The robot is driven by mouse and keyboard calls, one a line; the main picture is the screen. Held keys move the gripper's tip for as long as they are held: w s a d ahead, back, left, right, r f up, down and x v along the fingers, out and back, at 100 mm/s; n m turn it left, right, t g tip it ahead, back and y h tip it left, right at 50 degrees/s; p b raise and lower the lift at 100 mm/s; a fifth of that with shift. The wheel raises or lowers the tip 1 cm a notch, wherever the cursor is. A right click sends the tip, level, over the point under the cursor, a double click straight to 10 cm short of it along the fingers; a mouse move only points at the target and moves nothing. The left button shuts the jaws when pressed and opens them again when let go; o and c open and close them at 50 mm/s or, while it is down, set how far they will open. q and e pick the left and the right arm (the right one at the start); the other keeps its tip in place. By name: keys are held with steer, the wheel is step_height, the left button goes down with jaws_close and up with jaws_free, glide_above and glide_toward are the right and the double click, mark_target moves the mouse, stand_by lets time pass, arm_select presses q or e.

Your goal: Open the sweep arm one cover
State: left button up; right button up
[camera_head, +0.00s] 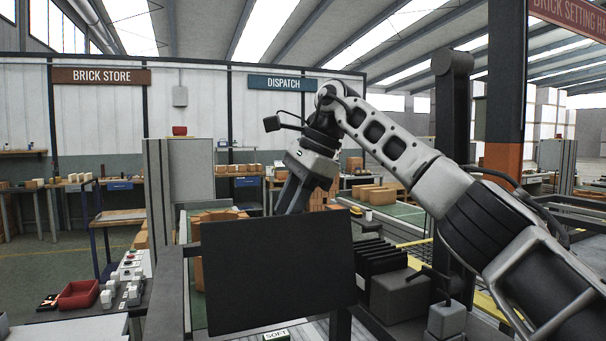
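A large flat black panel (275,275) stands upright, slightly tilted, in the near middle; it may be the sweep arm one cover, but no label on it shows. My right gripper (294,196) reaches in from the right and points down at the panel's top edge. Its dark fingers pass behind or at that edge and their tips are hidden, so I cannot tell whether they touch the panel or hold anything. My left gripper is out of view.
A dark ribbed block (376,262) and a grey box (400,296) sit right of the panel. A red tray (79,295) and small grey fittings (122,289) lie on the left bench. A green conveyor (397,211) with bricks (374,193) runs behind. A grey cabinet (180,172) stands behind left.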

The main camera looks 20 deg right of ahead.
steer(key=v, duration=0.8)
steer(key=shift+r, duration=0.15)
